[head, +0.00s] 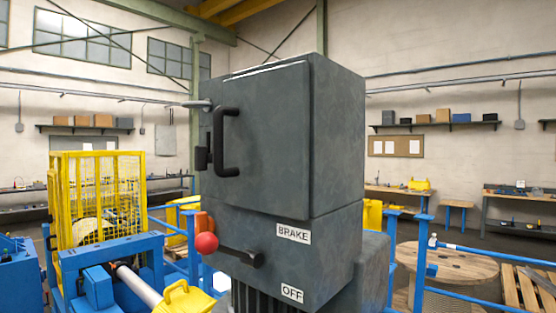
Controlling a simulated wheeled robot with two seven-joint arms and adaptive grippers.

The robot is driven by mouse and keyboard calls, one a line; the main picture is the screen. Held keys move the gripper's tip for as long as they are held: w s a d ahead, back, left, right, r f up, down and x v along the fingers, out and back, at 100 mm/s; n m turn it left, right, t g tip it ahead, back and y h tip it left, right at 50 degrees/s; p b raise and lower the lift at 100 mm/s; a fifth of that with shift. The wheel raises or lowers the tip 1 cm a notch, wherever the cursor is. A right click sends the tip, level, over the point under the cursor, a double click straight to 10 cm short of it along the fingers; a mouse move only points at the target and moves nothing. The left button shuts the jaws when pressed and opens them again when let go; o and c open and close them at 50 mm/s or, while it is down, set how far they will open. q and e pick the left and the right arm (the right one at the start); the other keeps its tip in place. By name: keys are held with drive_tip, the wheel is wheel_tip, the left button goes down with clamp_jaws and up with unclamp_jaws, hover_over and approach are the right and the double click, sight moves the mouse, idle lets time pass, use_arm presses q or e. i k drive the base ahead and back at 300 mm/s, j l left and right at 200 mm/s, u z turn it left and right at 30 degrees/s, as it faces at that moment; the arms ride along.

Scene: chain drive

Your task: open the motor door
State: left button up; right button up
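The motor door (264,140) is a dark grey panel on the front of a tall grey motor cabinet (340,150) in the middle of the head view. The door looks shut, flush with the cabinet. A black bar handle (220,143) stands upright at its left edge. A small light-grey lever or pin (197,104) and a black latch piece (202,158) sit beside the handle. Below the door is a brake lever with a red ball knob (206,243), between the labels BRAKE (293,233) and OFF (292,293). Neither of my grippers shows.
A yellow mesh cage (98,195) and blue machine frame (110,262) stand at the left. Blue railings (480,254) run at the right, with a wooden cable reel (450,264) and a pallet (525,288) behind. Workbenches and shelves line the far walls.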

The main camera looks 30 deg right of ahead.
sight(261, 130)
drive_tip(key=k+z, duration=0.2)
drive_tip(key=z, duration=0.75)
